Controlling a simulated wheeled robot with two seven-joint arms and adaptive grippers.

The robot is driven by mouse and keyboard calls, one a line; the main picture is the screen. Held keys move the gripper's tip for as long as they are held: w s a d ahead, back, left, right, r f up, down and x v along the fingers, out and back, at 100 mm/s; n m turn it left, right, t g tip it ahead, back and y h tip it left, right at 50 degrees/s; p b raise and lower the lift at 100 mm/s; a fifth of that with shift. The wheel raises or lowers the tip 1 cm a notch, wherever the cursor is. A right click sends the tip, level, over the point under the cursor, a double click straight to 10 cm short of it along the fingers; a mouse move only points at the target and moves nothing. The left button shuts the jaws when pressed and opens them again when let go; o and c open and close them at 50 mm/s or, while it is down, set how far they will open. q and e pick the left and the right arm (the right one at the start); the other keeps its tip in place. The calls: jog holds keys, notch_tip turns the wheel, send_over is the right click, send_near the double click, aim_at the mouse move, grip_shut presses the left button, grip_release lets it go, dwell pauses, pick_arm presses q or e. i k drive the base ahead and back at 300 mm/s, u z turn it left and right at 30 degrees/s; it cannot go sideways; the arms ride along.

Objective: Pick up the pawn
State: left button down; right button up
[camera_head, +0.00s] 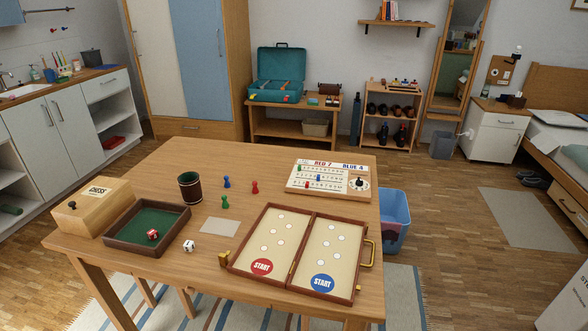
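Three small pawns stand upright on the wooden table (160,160) near its middle: a blue pawn (227,183), a red pawn (255,188) and a green pawn (224,203). The green one is nearest to me, just behind a pale card (220,226). A light wooden box (103,208) marked CHESS sits at the table's left edge. A small dark knob or piece (72,205) shows at its left end; I cannot tell which. Neither of my grippers is in view.
A dark cup (190,187), a green-lined tray (113,235) with a red die, a white die (189,246), an open game case (238,262) and a scoreboard (293,184) surround the pawns. A blue bin (397,237) stands on the floor at the table's right.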

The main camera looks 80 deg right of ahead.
aim_at(227, 185)
jog(key=z, duration=0.1)
jog(key=i, duration=2.35)
jog(key=z, duration=1.85)
